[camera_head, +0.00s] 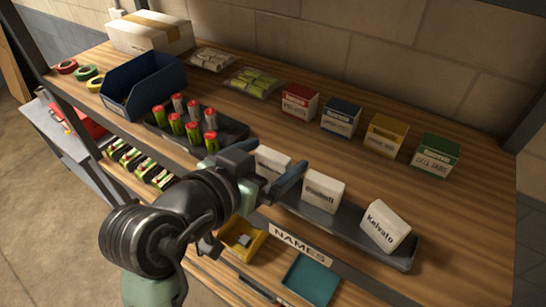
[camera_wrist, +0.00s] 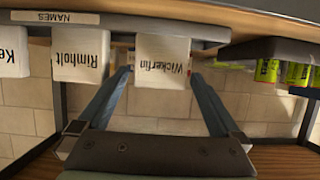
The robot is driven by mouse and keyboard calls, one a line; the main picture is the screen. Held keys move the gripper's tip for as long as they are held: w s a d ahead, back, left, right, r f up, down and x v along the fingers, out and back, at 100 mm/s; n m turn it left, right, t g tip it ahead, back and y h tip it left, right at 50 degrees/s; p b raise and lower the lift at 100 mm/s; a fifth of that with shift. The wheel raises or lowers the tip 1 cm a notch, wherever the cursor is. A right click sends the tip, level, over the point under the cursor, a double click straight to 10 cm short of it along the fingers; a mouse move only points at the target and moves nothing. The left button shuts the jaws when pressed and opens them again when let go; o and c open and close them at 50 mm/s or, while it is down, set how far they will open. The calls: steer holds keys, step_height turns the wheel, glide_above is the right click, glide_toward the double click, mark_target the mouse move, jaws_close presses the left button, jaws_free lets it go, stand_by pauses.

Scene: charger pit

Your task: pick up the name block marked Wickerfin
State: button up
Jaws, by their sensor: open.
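The white name block marked Wickerfin (camera_wrist: 162,62) appears upside down in the wrist view, with its lettered face toward my camera. It also shows in the head view (camera_head: 273,158), partly hidden by my gripper, at the left end of the dark NAMES tray (camera_head: 408,262). My gripper (camera_head: 270,164) is open, with blue-grey fingers. In the wrist view my gripper (camera_wrist: 160,74) has one finger on each side of the block, with small gaps. I cannot tell how far the fingertips reach along its sides.
The Rimholt block (camera_wrist: 80,58) stands beside Wickerfin, and the Kelvalo block (camera_head: 385,227) sits tilted at the tray's right end. A dark tray of batteries (camera_head: 235,130) lies to the left. Several small boxes, including a green one (camera_head: 435,155), line the back.

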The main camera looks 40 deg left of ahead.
steer(key=shift+w+f, duration=0.2)
steer(key=shift+w, duration=0.15)
steer(key=c, duration=1.3)
steer(key=shift+r, duration=0.2)
steer(key=shift+c, duration=0.2)
